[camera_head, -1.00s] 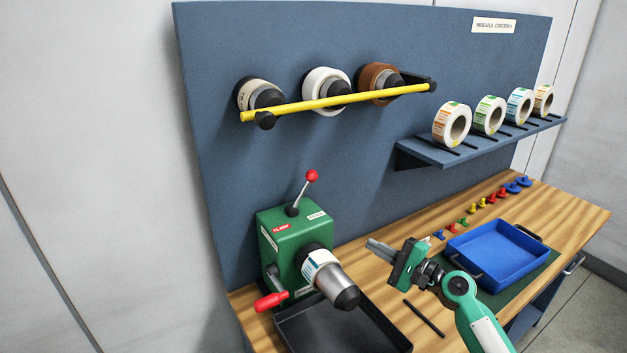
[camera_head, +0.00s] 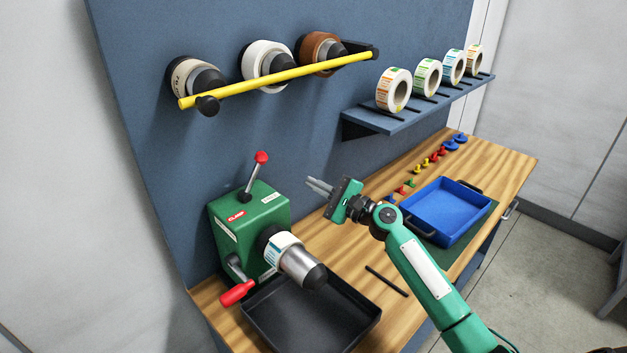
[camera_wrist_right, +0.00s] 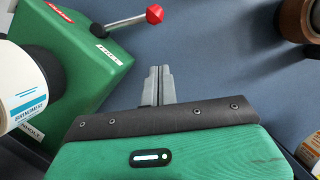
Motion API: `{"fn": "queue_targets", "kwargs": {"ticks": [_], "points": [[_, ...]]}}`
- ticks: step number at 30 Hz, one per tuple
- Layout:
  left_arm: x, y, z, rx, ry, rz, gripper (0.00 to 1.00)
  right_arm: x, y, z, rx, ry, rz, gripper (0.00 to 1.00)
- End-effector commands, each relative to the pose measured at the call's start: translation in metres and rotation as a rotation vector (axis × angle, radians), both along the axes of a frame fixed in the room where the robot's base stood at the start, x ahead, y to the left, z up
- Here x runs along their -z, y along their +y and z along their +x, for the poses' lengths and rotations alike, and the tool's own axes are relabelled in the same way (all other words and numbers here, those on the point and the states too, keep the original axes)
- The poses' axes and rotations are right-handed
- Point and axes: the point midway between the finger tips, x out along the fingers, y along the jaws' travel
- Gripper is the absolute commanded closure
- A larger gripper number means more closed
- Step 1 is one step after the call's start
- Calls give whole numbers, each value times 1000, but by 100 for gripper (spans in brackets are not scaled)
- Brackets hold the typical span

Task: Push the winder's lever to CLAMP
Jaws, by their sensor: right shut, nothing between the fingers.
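The green winder (camera_head: 240,222) stands at the left end of the bench. Its lever (camera_head: 255,174) has a red ball knob and leans up and to the right from the top. A red CLAMP label (camera_head: 236,216) is on the left of the top, and a white label lies on the right. My right gripper (camera_head: 318,186) is shut and empty, to the right of the lever and apart from it. In the right wrist view the lever (camera_wrist_right: 131,20) shows ahead and left of the shut fingers (camera_wrist_right: 157,85). My left gripper is not in view.
A label roll sits on the winder's spindle (camera_head: 300,262), above a black tray (camera_head: 262,330). A red-handled crank (camera_head: 237,292) is at the winder's front. A yellow bar (camera_head: 275,80) crosses the wall rolls. A blue tray (camera_head: 440,212) stands to the right.

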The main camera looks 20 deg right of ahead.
Motion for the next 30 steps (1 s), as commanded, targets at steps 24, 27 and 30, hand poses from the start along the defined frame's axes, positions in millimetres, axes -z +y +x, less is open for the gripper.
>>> {"fn": "queue_targets", "kwargs": {"ticks": [24, 27, 30], "points": [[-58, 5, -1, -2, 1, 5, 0, -36, 71, 65, -1, 1, -1, 100], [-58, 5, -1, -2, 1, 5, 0, -35, 71, 65, -1, 1, -1, 100], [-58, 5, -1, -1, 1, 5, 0, -35, 71, 65, -1, 1, -1, 100]]}}
